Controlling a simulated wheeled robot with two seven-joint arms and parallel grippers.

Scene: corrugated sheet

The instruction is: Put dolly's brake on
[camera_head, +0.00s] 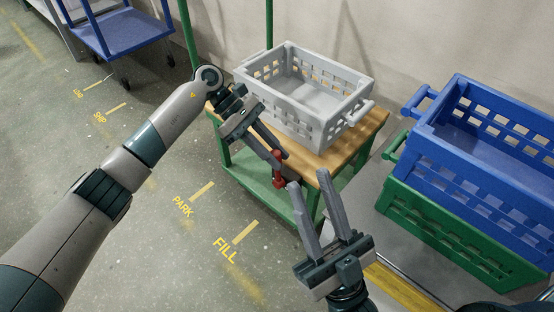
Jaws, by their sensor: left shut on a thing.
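The dolly has a wooden top (358,135) and a green frame, and stands in the middle by the wall. A small red part (278,180), which looks like the brake handle, is at the dolly's near edge. My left gripper (277,159) reaches in from the left and is shut on the red part, whose lower end shows below the fingers. I cannot tell the brake's setting. My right gripper (308,180) is open and empty, in front of the dolly's near right corner.
A light grey crate (348,122) sits on the dolly's top. A blue crate (470,175) rests on a green crate (450,235) at the right. A blue cart (123,35) stands at the back left. The floor is clear around the PARK and FILL markings (225,248).

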